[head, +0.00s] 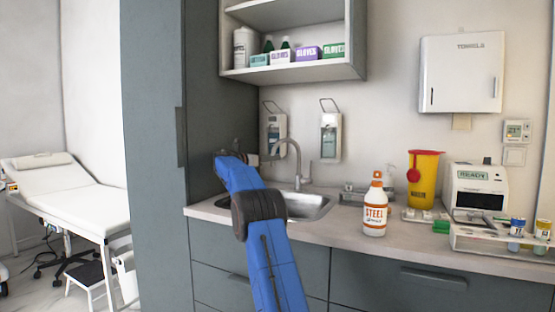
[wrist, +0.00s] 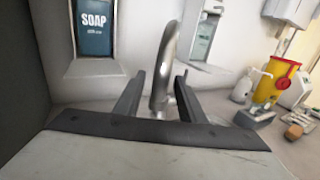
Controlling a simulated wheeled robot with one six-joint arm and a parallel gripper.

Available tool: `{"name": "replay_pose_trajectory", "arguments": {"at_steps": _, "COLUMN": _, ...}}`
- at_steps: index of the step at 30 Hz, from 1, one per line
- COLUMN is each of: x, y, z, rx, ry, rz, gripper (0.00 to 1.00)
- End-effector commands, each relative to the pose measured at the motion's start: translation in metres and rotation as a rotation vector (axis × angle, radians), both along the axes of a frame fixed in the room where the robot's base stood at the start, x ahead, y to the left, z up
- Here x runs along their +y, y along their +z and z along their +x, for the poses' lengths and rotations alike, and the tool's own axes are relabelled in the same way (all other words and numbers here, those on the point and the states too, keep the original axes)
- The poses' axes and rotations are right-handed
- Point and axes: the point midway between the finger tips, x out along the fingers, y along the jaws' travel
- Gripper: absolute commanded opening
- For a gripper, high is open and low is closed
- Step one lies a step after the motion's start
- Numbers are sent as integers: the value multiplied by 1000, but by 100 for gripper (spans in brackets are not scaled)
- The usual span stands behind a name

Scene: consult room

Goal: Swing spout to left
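The chrome sink tap has a tall curved spout (head: 291,145), which arches over the left part of the steel sink (head: 318,204) in the head view. In the wrist view the spout (wrist: 164,62) stands upright near the middle, in line with the gap between my fingers. My gripper (wrist: 159,88) is open, with a finger on each side of the spout and visible space beside it. I cannot tell how deep the spout sits between the fingers. In the head view my blue arm covers part of the sink, and the gripper end is small and dark.
A soap dispenser (wrist: 95,30) hangs left of the spout and a second dispenser (head: 331,137) to its right. A tall grey cabinet (head: 155,150) bounds the left. A shelf (head: 300,72) hangs above.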

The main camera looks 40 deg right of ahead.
Motion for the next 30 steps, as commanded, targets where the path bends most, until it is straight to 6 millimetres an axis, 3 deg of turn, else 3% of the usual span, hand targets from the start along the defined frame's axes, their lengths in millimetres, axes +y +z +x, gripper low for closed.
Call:
{"name": "replay_pose_trajectory", "arguments": {"at_steps": 9, "x": 66, "y": 0, "z": 4, "rx": 1, "ry": 3, "rz": -1, "gripper": 36}}
{"name": "replay_pose_trajectory", "arguments": {"at_steps": 15, "x": 100, "y": 0, "z": 5, "rx": 1, "ry": 2, "rz": -1, "gripper": 36}}
{"name": "replay_pose_trajectory", "arguments": {"at_steps": 21, "x": 119, "y": 0, "z": 6, "rx": 0, "ry": 1, "rz": -1, "gripper": 36}}
{"name": "replay_pose_trajectory", "arguments": {"at_steps": 30, "x": 123, "y": 0, "z": 6, "rx": 0, "ry": 0, "rz": 0, "gripper": 36}}
